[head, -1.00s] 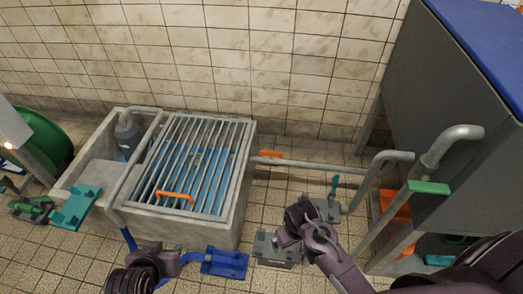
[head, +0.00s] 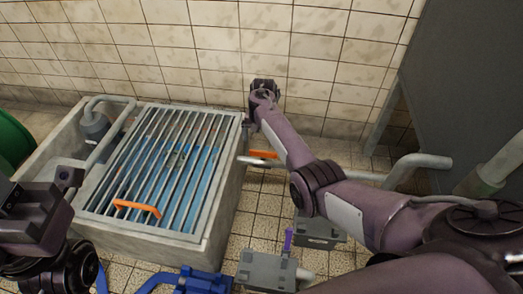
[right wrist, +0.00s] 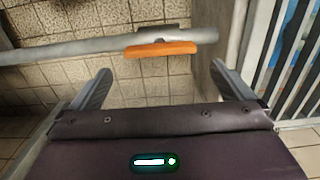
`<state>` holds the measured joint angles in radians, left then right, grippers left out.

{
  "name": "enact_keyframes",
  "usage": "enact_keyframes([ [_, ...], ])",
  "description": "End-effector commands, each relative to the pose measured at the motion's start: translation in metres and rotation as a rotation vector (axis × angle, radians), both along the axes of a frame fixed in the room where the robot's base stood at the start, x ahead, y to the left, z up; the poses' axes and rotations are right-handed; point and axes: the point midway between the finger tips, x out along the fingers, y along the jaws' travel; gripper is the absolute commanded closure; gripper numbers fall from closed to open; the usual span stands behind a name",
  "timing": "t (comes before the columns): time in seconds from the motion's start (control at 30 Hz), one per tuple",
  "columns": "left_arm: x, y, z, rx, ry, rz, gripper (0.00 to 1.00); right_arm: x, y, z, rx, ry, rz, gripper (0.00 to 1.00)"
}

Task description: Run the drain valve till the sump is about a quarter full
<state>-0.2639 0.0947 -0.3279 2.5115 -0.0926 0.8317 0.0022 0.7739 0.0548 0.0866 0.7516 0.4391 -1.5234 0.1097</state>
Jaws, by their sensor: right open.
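The sump (head: 222,222) is a concrete basin at left in the head view, covered by a grey bar grating (head: 165,160). Blue shows under the bars; I cannot tell how high it stands. An orange handle (head: 262,154), apparently the drain valve's, lies along the grey pipe (head: 368,175) right of the basin. The handle (right wrist: 161,49) also shows in the right wrist view, beyond my open, empty right gripper (right wrist: 160,68). My right gripper (head: 263,90) is above and behind the handle in the head view. My left gripper (head: 40,205) is at the left edge, its jaws unclear.
An orange grip (head: 137,208) sits on the grating's front. Grey boxes (head: 267,270), a purple lever (head: 288,238) and blue fittings (head: 203,283) are on the floor in front. A dark grey cabinet (head: 465,80) stands at right. The tiled wall closes the back.

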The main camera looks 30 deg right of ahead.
Motion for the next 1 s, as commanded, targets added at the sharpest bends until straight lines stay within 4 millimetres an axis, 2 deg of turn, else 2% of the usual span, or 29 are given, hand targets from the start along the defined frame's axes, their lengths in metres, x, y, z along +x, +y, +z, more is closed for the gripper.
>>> enact_keyframes([
  [0.1,0.0,0.0,-0.01,0.001,-0.015,0.002,0.64,-0.001,0.001,-0.025,0.0,0.002,0.001,0.0],
  [0.27,-0.002,-0.001,-0.017,0.003,-0.037,0.003,0.64,0.0,0.001,-0.05,0.0,0.0,0.001,0.0],
  [0.33,-0.003,-0.002,-0.014,0.003,-0.055,0.003,0.64,0.0,0.0,-0.058,0.0,0.0,0.002,0.0],
  [0.5,-0.004,-0.003,-0.01,0.006,-0.073,0.003,0.64,0.0,0.0,-0.067,0.0,-0.002,0.002,0.0],
  [0.77,-0.004,-0.004,-0.008,0.008,-0.074,0.003,0.64,0.0,0.0,-0.067,-0.001,-0.002,0.003,0.0],
  [1.0,-0.004,-0.004,-0.008,0.008,-0.074,0.003,0.64,0.0,0.0,-0.067,-0.001,-0.002,0.003,0.28],
])
